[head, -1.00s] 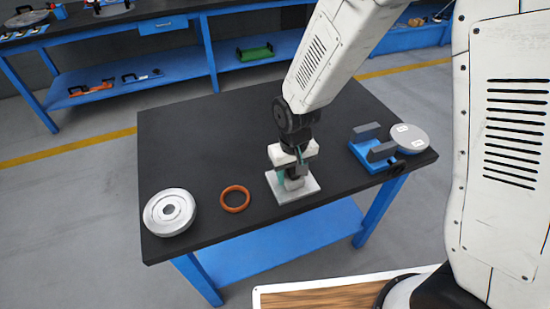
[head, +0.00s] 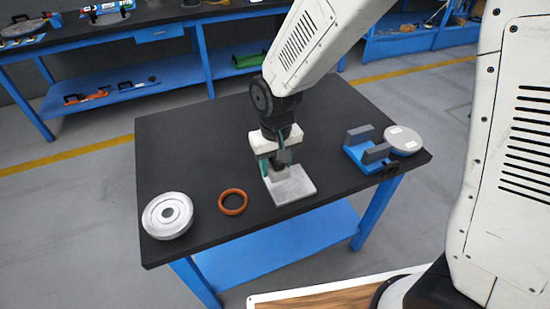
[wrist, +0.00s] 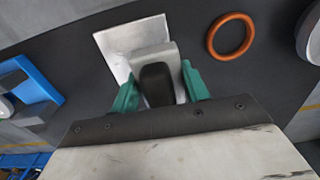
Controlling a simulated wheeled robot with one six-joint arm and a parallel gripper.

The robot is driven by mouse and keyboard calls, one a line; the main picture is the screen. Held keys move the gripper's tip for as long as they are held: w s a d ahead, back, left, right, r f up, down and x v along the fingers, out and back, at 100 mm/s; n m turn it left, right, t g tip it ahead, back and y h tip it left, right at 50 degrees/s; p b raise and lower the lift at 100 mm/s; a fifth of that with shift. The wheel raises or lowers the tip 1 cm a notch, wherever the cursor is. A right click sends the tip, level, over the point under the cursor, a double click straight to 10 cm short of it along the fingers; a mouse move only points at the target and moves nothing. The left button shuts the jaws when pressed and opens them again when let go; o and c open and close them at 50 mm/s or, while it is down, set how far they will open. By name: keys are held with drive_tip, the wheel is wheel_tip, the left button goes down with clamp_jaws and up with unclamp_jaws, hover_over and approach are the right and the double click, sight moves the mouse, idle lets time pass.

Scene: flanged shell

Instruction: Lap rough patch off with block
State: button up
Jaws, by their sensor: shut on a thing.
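My gripper (head: 274,168) is over the back-left part of a flat silver plate (head: 295,187) at the table's front middle. In the wrist view its teal fingers (wrist: 159,80) are shut on the block (wrist: 153,55), a light grey piece with a dark grip. The silver plate (wrist: 113,45) shows beyond the block, towards the upper left. In the head view the gripper largely hides the block. I cannot tell whether the block touches the plate. A round flanged metal shell (head: 168,215) lies at the table's front left. No rough patch can be made out.
An orange ring (head: 233,201) lies between the shell and the plate. A blue fixture (head: 361,155) with grey jaws stands at the right, beside a grey round disc (head: 404,140). The dark table (head: 190,150) is clear at its back left.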

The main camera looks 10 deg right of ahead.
drive_tip(key=shift+r, duration=1)
